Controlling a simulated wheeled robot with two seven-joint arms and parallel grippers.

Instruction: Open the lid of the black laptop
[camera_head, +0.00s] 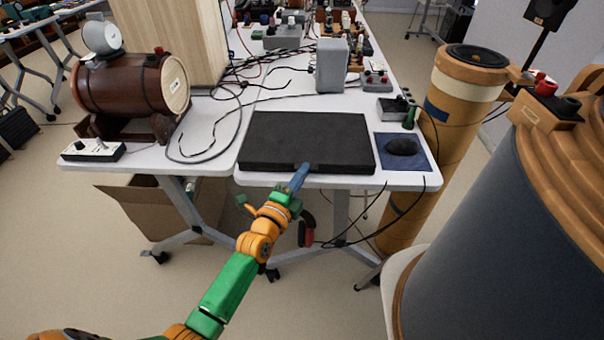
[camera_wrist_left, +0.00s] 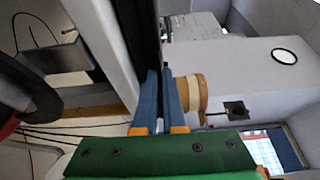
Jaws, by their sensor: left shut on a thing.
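The black laptop (camera_head: 306,140) lies flat on the white table with its lid down, as far as I can tell. My left gripper (camera_head: 304,168) meets the middle of the laptop's front edge, its blue fingers pointing at it. In the left wrist view the two blue fingers (camera_wrist_left: 160,95) are close together at the laptop's dark edge (camera_wrist_left: 143,35) and shut on it. The fingertips' exact hold on the lid is partly hidden. My right gripper does not show.
A dark mouse (camera_head: 402,146) sits on a blue pad (camera_head: 423,160) right of the laptop. A wooden barrel (camera_head: 122,98) and a white switch box (camera_head: 92,151) stand left. Cables lie behind. A tall tan tube (camera_head: 452,108) stands beside the table's right edge.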

